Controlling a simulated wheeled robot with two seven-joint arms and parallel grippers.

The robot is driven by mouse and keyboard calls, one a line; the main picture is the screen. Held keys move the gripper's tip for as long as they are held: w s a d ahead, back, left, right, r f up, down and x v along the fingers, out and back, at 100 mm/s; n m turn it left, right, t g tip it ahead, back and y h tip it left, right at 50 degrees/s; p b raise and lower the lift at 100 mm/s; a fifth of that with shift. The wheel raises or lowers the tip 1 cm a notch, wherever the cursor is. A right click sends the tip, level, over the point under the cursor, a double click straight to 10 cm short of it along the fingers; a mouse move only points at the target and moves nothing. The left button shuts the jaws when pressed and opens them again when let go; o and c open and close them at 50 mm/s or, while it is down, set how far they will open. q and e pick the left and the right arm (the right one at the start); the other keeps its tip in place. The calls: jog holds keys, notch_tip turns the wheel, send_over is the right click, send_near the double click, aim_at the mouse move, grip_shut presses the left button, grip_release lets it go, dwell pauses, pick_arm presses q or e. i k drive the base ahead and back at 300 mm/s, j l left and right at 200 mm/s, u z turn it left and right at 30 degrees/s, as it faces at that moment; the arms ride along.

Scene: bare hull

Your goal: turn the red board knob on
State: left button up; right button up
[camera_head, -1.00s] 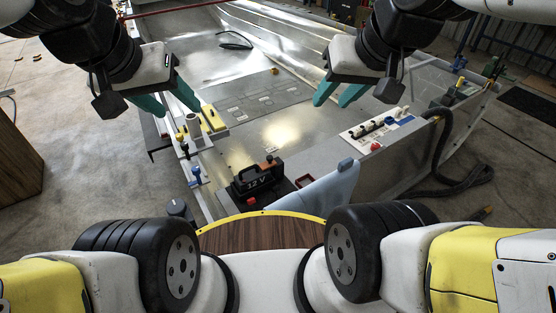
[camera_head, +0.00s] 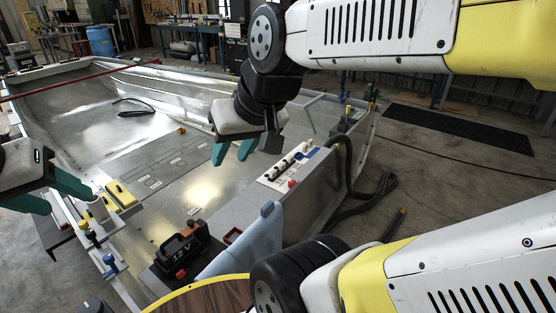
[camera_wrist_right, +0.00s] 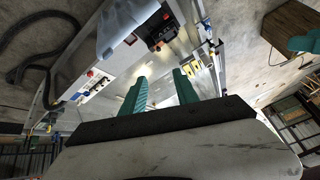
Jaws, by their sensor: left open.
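The red board knob (camera_head: 292,183) is a small red knob at the near end of a white switch board (camera_head: 270,179) on the hull's side bench. It also shows in the right wrist view (camera_wrist_right: 90,73). The knob's exact setting is too small to tell. My right gripper (camera_head: 231,158) is open and empty, above the hull floor to the left of the board and apart from it. Its teal fingers (camera_wrist_right: 160,92) show spread in the right wrist view. My left gripper (camera_head: 68,198) is open and empty at the left edge, far from the board.
A black 12 V battery (camera_head: 178,254) with a red knob stands in the hull's near end. A yellow block (camera_head: 121,193) and small fittings line the left side. A black hose (camera_head: 350,200) hangs over the right hull side.

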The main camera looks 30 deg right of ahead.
aim_at(291, 182)
jog(key=i+l+u, duration=0.2)
jog(key=l, duration=0.35)
jog(key=i+l+u, duration=0.2)
jog(key=l, duration=0.35)
jog(key=l+u, duration=0.2)
jog(key=l, duration=0.35)
jog(key=i+l+u, duration=0.2)
jog(key=l, duration=0.45)
jog(key=k+j, duration=0.05)
